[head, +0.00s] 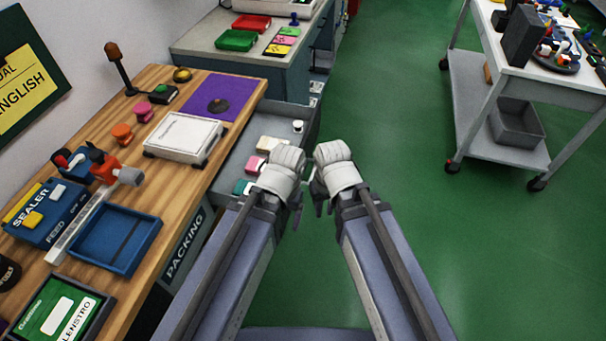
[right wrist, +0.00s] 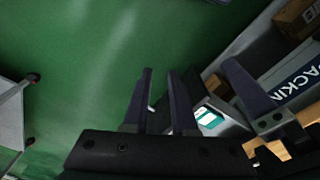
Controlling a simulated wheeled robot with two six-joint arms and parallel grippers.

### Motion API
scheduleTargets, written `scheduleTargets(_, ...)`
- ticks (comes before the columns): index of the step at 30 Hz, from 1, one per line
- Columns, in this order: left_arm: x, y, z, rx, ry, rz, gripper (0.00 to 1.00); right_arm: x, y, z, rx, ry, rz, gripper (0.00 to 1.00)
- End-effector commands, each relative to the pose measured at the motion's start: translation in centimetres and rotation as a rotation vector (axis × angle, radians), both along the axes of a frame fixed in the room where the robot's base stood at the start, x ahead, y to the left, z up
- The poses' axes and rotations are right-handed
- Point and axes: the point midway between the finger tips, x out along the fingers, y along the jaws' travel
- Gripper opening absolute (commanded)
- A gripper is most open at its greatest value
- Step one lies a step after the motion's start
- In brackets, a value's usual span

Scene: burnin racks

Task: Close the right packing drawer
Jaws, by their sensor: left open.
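The packing drawer (head: 231,163) stands pulled out from the right side of the wooden packing bench, with several small items in it. My left gripper (head: 297,209) is beside the drawer's outer end, mostly hidden under its white wrist. My right gripper (head: 320,202) is just right of it, also mostly hidden; neither is clearly seen touching the drawer. In the right wrist view, my right gripper (right wrist: 160,98) shows its two dark fingers with a narrow gap and nothing clearly held. Part of the drawer (right wrist: 228,112) with a teal-and-white item shows to their right.
The bench top (head: 185,178) carries a white scale (head: 184,136), a blue tray (head: 115,238) and a sealer (head: 45,213). A grey cabinet (head: 278,70) stands behind. A white wheeled cart (head: 490,110) stands right. Green floor (head: 400,130) between is clear.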

Motion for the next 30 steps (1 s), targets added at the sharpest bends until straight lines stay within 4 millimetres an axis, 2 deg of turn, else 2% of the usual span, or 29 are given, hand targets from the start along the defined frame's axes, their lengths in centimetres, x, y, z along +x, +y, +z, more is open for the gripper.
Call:
scheduleTargets(1, 0.0, 0.0, -3.0, 0.000, 0.000, 0.000, 0.86, 1.8, 0.1, -2.9, 0.061, -0.043, -0.045, 0.18)
scheduleTargets(3, 0.0, 0.0, -5.0, 0.000, 0.000, 0.000, 0.86, 4.3, 0.4, -4.5, 0.156, -0.113, -0.110, 0.11)
scheduleTargets(6, 0.0, 0.0, -7.4, 0.000, 0.000, -0.001, 0.86, 7.7, 0.4, -5.8, 0.281, -0.209, -0.207, 0.00)
scheduleTargets(9, 0.0, 0.0, -9.1, 0.000, 0.000, -0.001, 0.86, 10.4, 0.0, -6.3, 0.378, -0.289, -0.291, 0.00)
scheduleTargets(12, 0.0, 0.0, -10.1, 0.000, 0.000, -0.001, 0.86, 12.2, -0.5, -6.3, 0.442, -0.345, -0.350, 0.00)
scheduleTargets(15, 0.0, 0.0, -10.3, 0.000, 0.000, -0.001, 0.86, 13.1, -0.7, -6.0, 0.475, -0.372, -0.380, 0.00)
scheduleTargets(21, 0.0, 0.0, -10.5, 0.000, 0.000, -0.001, 0.86, 13.4, -0.7, -6.0, 0.483, -0.380, -0.387, 0.00)
scheduleTargets(26, 0.0, 0.0, -12.1, 0.000, 0.000, -0.001, 0.86, 14.2, -0.1, -7.7, 0.482, -0.379, -0.386, 0.00)
scheduleTargets(30, 0.0, 0.0, -14.2, 0.000, 0.000, -0.001, 0.86, 15.5, 0.8, -9.8, 0.482, -0.378, -0.384, 0.00)
